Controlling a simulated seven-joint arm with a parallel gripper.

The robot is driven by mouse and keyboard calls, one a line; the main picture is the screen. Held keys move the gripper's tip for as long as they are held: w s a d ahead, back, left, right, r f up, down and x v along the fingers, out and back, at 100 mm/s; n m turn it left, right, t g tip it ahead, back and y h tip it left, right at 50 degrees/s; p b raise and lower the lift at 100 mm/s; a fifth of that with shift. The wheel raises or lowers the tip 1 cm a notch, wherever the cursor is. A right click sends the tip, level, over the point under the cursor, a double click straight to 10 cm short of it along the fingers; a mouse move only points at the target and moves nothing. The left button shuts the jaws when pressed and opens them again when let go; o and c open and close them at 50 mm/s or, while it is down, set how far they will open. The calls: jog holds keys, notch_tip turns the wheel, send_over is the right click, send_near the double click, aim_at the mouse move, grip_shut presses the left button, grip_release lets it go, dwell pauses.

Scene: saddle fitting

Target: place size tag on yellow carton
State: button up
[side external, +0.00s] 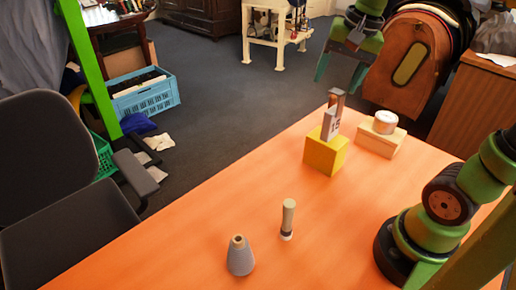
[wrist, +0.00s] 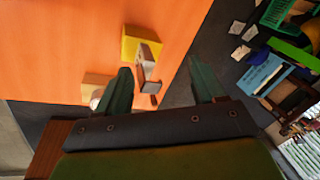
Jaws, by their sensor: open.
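The yellow carton (side external: 325,153) stands on the orange table. The size tag (side external: 331,122), a grey upright piece with dark markings on its face, stands on top of the carton and appears to touch it. My gripper (side external: 340,77) is open and empty, above and apart from the tag. In the wrist view the carton (wrist: 133,43) and the tag (wrist: 145,64) show beyond my open fingers (wrist: 161,70), nearer the left finger. The underside of the tag is hidden, so I cannot tell exactly how it seats.
A light wooden block (side external: 376,142) with a white round tin (side external: 385,121) on it stands right of the carton. A grey cone (side external: 240,258) and a small pale cylinder (side external: 288,217) stand toward the front. The table's (side external: 205,215) middle is otherwise clear.

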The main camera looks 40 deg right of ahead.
jog(key=s+a+f+n+t+y, duration=0.1)
jog(key=s+a+f+n+t, duration=0.3)
jog(key=a+n, duration=0.3)
jog(key=shift+s+a+f+n+y, duration=0.15)
jog(key=shift+s+a+n+y, duration=0.15)
jog(key=shift+s, duration=0.35)
